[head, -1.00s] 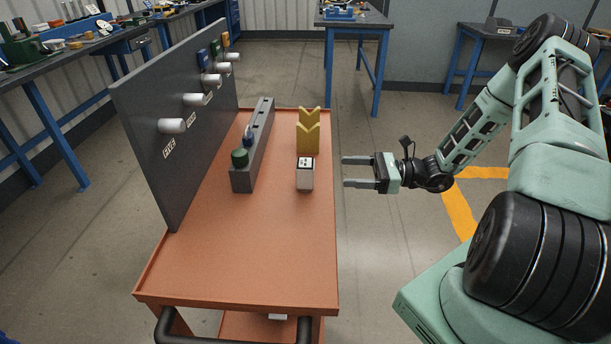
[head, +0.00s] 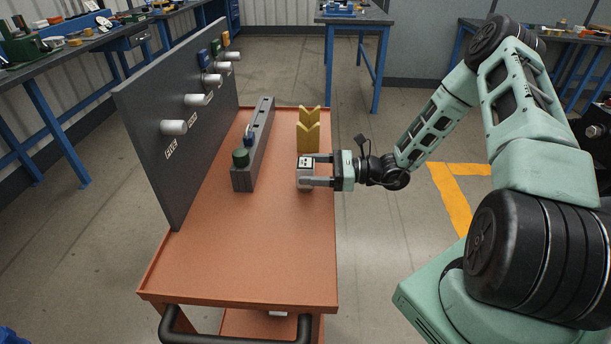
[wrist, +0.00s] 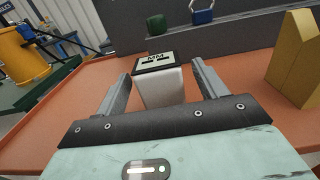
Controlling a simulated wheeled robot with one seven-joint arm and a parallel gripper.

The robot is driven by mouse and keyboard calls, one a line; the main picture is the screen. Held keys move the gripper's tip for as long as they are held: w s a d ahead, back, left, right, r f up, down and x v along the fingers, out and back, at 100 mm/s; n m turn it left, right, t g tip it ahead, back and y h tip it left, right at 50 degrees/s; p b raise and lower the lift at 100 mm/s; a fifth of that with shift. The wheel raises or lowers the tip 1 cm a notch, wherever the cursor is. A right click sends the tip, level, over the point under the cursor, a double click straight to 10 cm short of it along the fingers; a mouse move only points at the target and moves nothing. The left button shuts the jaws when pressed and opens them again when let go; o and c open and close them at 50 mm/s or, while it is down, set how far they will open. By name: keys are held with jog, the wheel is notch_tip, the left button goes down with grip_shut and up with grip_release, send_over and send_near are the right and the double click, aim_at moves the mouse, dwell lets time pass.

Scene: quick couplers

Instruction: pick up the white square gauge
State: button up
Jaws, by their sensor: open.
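The white square gauge (head: 304,181) stands upright on the orange cart top, near its right edge. In the wrist view the white gauge (wrist: 160,88) shows a dark-rimmed top label and stands between the two fingers. My gripper (head: 317,171) is open, with one finger on either side of the gauge. A small gap seems to show on each side in the wrist view (wrist: 163,92). The near finger hides part of the gauge in the head view.
A yellow V-shaped block (head: 308,134) stands just behind the gauge. A grey panel (head: 178,125) with white pegs stands at the cart's left. The cart's front surface (head: 240,255) is clear.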

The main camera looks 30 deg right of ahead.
jog(key=shift+c, duration=0.3)
jog(key=c, duration=1.3)
